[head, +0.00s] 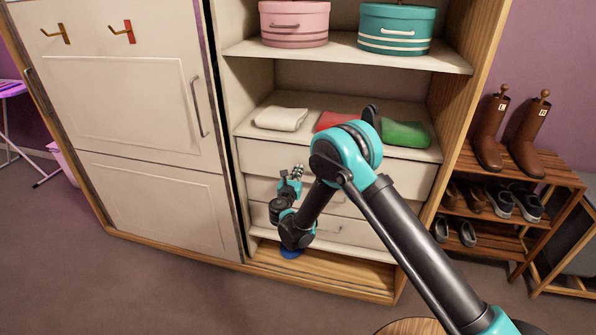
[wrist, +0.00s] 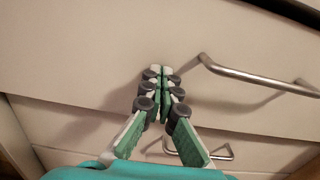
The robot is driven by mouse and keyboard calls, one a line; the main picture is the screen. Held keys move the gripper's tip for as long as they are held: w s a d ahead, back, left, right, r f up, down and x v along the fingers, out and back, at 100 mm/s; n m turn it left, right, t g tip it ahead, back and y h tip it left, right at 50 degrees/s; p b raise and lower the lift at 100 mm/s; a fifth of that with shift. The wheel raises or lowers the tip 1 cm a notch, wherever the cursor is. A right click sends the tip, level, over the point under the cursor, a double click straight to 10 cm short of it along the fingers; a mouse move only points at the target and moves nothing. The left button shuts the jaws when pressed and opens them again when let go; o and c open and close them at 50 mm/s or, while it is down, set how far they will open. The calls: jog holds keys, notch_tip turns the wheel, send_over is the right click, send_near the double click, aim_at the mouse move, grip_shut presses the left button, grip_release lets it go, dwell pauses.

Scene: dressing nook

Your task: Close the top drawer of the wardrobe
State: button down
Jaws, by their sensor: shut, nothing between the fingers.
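The wardrobe (head: 140,130) has cream drawers under a shelf on its right side. The top drawer (head: 262,156) has a plain cream front, and my arm covers part of it. The wrist view shows a drawer front (wrist: 90,45) with a metal bar handle (wrist: 260,80), and a dark strip above it at the upper right. How far the top drawer stands out is hard to tell. My gripper (head: 297,170) is shut and empty in front of the drawers. In the wrist view its closed fingertips (wrist: 162,75) are against or just before that front, left of the handle. Contact is unclear.
Lower drawers (head: 352,232) sit below. Folded white (head: 281,118), red and green cloths lie on the shelf above. A shoe rack (head: 515,180) with boots stands at the right. Floor is clear at the front left.

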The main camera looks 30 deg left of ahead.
jog(key=shift+x, duration=2.05)
